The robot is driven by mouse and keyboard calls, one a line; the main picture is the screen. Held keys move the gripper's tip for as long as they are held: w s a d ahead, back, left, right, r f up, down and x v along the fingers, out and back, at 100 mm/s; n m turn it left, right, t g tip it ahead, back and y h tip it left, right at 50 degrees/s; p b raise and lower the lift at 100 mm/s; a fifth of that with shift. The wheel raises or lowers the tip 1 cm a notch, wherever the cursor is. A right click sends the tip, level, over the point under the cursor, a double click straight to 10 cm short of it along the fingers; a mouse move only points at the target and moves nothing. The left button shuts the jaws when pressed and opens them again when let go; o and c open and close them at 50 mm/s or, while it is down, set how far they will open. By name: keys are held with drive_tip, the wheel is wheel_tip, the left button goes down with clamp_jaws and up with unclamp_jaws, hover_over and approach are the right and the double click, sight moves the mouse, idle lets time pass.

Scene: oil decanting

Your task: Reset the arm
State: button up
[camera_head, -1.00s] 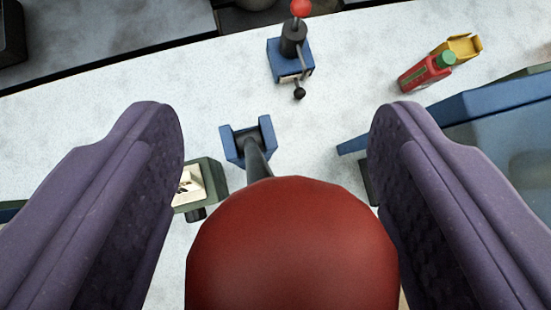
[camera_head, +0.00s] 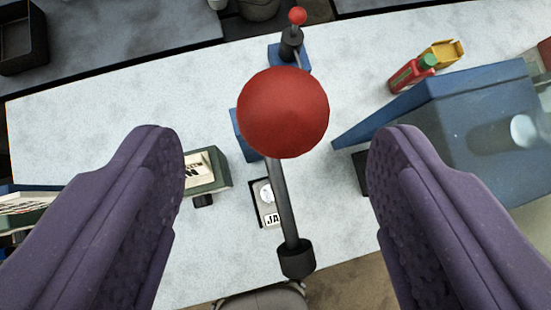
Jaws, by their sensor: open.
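My gripper (camera_head: 275,190) is open, with its two purple padded fingers at the left and right of the picture. Nothing is held between them. A lever with a large red ball knob (camera_head: 283,112) stands ahead of the fingers, in the gap between them. Its grey rod (camera_head: 284,205) runs down to a dark collar (camera_head: 296,259). The fingers are apart from the knob and do not touch it. A blue block (camera_head: 243,140) is partly hidden behind the knob.
A smaller red-knobbed device (camera_head: 290,45) on a blue base stands at the back of the pale table (camera_head: 90,110). A red bottle (camera_head: 412,73) and yellow container (camera_head: 445,53) are at the back right. A large blue bin (camera_head: 450,125) stands right; a green-framed meter (camera_head: 207,170) stands left.

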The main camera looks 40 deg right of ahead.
drive_tip(key=shift+a+b, duration=0.15)
drive_tip(key=shift+b, duration=0.4)
drive_tip(key=s+a+r+t+y+b, duration=0.1)
drive_tip(key=s+a+b, duration=0.3)
drive_tip(key=s+b, duration=0.4)
drive_tip(key=s+a+r+n+t+b, duration=0.1)
drive_tip(key=s+a+r+t+b, duration=0.2)
drive_tip(key=s+b, duration=0.6)
drive_tip(key=s+a+r+n+t+y+b, duration=0.1)
drive_tip(key=s+a+t+b, duration=0.2)
drive_tip(key=b, duration=1.6)
drive_tip(key=s+a, duration=0.3)
drive_tip(key=s, duration=0.3)
drive_tip(key=shift+r+y, duration=0.3)
drive_tip(key=shift+r, duration=0.1)
drive_tip(key=shift+w, duration=0.1)
